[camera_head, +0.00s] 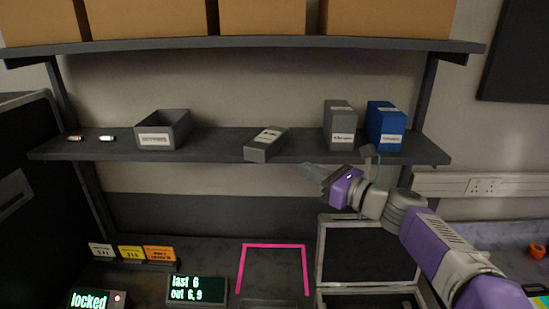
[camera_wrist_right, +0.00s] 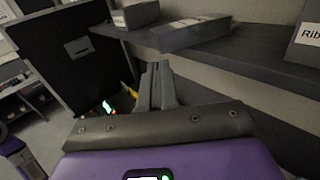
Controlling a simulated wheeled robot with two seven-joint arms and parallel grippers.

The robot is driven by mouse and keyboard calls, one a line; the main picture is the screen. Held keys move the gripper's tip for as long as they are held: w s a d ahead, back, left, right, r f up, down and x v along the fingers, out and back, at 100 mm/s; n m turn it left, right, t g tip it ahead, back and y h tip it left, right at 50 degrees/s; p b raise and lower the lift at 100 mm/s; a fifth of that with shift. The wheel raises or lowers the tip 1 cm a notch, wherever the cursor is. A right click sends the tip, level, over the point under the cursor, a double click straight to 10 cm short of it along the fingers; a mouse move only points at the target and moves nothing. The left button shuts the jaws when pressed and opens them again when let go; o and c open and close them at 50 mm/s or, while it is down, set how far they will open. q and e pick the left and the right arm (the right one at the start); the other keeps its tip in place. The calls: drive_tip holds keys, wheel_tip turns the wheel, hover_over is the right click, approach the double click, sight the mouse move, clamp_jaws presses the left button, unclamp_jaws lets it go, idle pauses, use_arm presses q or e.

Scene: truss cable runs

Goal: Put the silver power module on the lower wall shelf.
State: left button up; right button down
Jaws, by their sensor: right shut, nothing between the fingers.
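A flat silver-grey box with a white label, which looks like the silver power module (camera_head: 262,152), lies on the lower wall shelf (camera_head: 220,150). It sits askew at the front edge, and its near end seems to stick out a little. It also shows in the right wrist view (camera_wrist_right: 185,40), lying on the shelf edge. My right gripper (camera_head: 307,170) is shut and empty, just below and in front of the shelf edge, to the right of the module and apart from it. Its closed fingers show in the wrist view (camera_wrist_right: 158,80). My left gripper is not in view.
An open grey bin (camera_head: 178,131), a tall grey box (camera_head: 340,118) and a blue box (camera_head: 386,122) stand on the same shelf. Cardboard boxes (camera_head: 262,17) fill the upper shelf. Below are a pink square outline (camera_head: 275,246), an open case (camera_head: 365,255) and small displays (camera_head: 197,290).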

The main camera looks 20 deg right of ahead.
drive_tip(key=p, duration=0.2)
approach(255, 145)
drive_tip(key=w, duration=0.2)
drive_tip(key=w+a+f, duration=0.1)
drive_tip(key=shift+a, duration=0.1)
drive_tip(key=shift+s+r+b, duration=0.1)
drive_tip(key=shift+b, duration=0.2)
drive_tip(key=p+x, duration=0.2)
drive_tip(key=x, duration=0.4)
drive_tip(key=shift+w+a, duration=0.15)
drive_tip(key=shift+w, duration=0.35)
